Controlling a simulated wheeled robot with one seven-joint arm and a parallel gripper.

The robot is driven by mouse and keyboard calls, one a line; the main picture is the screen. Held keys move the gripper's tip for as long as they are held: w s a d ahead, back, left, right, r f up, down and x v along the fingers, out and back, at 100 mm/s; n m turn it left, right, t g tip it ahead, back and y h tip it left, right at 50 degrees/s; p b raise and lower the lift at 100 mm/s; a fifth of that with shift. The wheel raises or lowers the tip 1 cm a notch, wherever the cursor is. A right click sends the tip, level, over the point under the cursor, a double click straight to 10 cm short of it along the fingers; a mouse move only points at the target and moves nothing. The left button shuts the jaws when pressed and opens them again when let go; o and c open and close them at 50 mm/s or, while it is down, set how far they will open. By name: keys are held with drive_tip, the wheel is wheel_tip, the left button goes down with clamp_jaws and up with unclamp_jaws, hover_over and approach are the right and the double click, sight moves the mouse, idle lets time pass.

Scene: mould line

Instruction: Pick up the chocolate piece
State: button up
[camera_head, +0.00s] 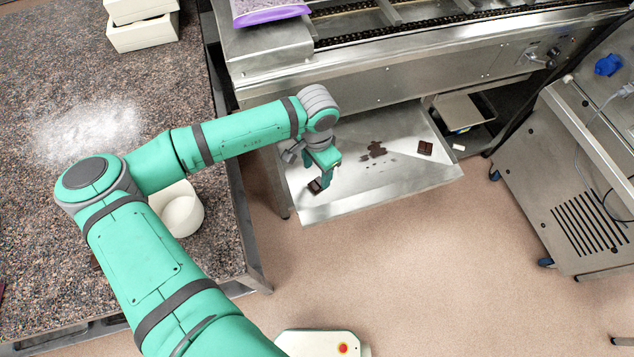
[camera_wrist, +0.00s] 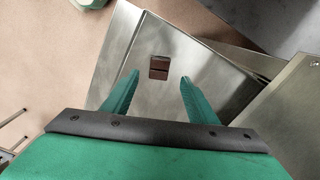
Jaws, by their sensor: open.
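A dark brown chocolate piece (camera_head: 315,186) lies near the front left of a sloping steel tray (camera_head: 330,207). In the wrist view the chocolate piece (camera_wrist: 159,68) is a small segmented block on bare metal. My gripper (camera_head: 326,178) is over the tray, right beside this piece, pointing down. In the wrist view my gripper (camera_wrist: 160,77) is open and empty, and the piece shows between and slightly beyond its fingertips. The gap in height is hard to tell. A second chocolate piece (camera_head: 425,148) lies toward the tray's right side, well apart from my gripper.
The steel machine (camera_head: 370,90) stands behind the tray. A speckled counter (camera_head: 60,230) with a white bowl (camera_head: 183,215) is at left. A steel cart (camera_head: 570,190) stands at right.

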sight(315, 185)
drive_tip(key=shift+s+a+f, duration=0.1)
drive_tip(key=shift+f, duration=1.3)
drive_tip(key=shift+s+a+f, duration=0.1)
drive_tip(key=shift+f, duration=1.3)
drive_tip(key=shift+c, duration=0.7)
drive_tip(key=c, duration=1)
